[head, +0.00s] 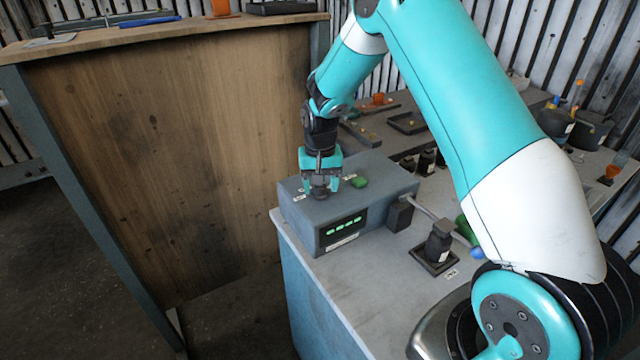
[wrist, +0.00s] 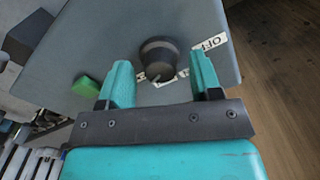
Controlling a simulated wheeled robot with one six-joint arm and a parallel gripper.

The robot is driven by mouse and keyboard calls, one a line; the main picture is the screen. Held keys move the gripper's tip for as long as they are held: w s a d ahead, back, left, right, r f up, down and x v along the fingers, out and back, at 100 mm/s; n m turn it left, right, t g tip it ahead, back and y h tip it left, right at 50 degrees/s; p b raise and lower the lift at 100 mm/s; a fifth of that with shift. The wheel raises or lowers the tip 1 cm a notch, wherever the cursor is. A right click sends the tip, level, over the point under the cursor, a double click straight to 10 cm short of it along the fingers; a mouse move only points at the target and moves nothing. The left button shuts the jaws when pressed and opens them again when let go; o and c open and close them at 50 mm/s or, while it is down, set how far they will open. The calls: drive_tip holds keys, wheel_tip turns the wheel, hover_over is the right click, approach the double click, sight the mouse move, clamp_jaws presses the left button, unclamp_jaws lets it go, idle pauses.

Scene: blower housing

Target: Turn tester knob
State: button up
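The tester (head: 345,205) is a grey box with a lit green display on its front, standing on the bench corner. Its dark round knob (wrist: 160,58) is on the top face, beside a white label reading OFF (wrist: 213,42). A green button (wrist: 86,86) sits on the same face; it also shows in the head view (head: 359,182). My gripper (head: 321,187) is over the knob, pointing down. In the wrist view its two teal fingers (wrist: 163,82) are apart, one on each side of the knob's near edge. I cannot tell whether they touch it.
A dark bottle (head: 439,240) stands on a small black tray right of the tester. A tall wooden panel (head: 170,160) stands to the left. Pots and trays fill the bench behind.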

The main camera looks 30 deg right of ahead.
wheel_tip(320, 180, up, 18)
drive_tip(key=b, duration=0.3)
drive_tip(key=shift+f+b, duration=0.25)
drive_tip(key=shift+b, duration=0.05)
idle(0.4)
